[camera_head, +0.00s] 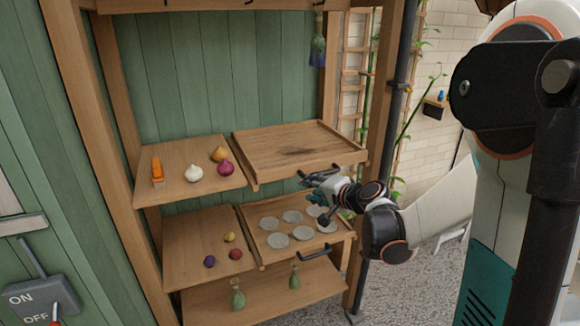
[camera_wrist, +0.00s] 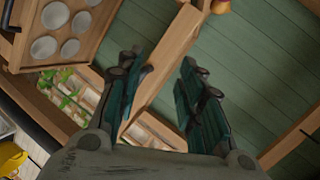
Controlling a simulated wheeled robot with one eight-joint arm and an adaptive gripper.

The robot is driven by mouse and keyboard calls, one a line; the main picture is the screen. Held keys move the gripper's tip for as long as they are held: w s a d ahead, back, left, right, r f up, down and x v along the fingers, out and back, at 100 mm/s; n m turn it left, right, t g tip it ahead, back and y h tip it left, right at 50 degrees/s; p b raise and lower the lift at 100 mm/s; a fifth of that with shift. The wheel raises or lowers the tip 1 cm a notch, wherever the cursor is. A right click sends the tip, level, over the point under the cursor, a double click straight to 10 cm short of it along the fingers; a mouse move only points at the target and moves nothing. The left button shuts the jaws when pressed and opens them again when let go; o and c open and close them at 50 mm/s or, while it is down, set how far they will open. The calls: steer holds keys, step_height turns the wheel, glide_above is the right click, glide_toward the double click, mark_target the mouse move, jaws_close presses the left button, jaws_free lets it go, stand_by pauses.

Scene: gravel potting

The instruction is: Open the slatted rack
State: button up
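The wooden rack with plank lines (camera_head: 290,150) is at the upper right of the shelving in the head view. It looks empty, with a dark mark on its surface. I cannot tell for sure that it is the slatted one. A dark handle (camera_head: 334,169) shows at its front edge. My gripper (camera_head: 317,192) is just below and in front of that edge. The wrist view shows my gripper (camera_wrist: 165,72) open, its two teal fingers apart with nothing held. A wooden beam shows behind the gap. Contact with the handle cannot be seen.
Below is a tray (camera_head: 262,254) with several pale discs, also in the wrist view (camera_wrist: 88,45). Left are a shelf (camera_head: 160,190) with onions and a shelf (camera_head: 190,275) with small round items. Two green bottles (camera_head: 238,294) stand at the bottom. A wooden post (camera_head: 375,130) stands right.

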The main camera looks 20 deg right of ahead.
mark_target(325, 174)
steer(key=d+f+m+t+h, duration=0.2)
steer(key=d+m, duration=0.3)
steer(key=d, duration=0.7)
steer(key=b+x, duration=0.1)
steer(key=x, duration=0.6)
steer(key=b+x, duration=0.2)
steer(key=x, duration=0.5)
steer(key=shift+w+a, duration=0.25)
steer(key=shift+w, duration=0.05)
jaws_close()
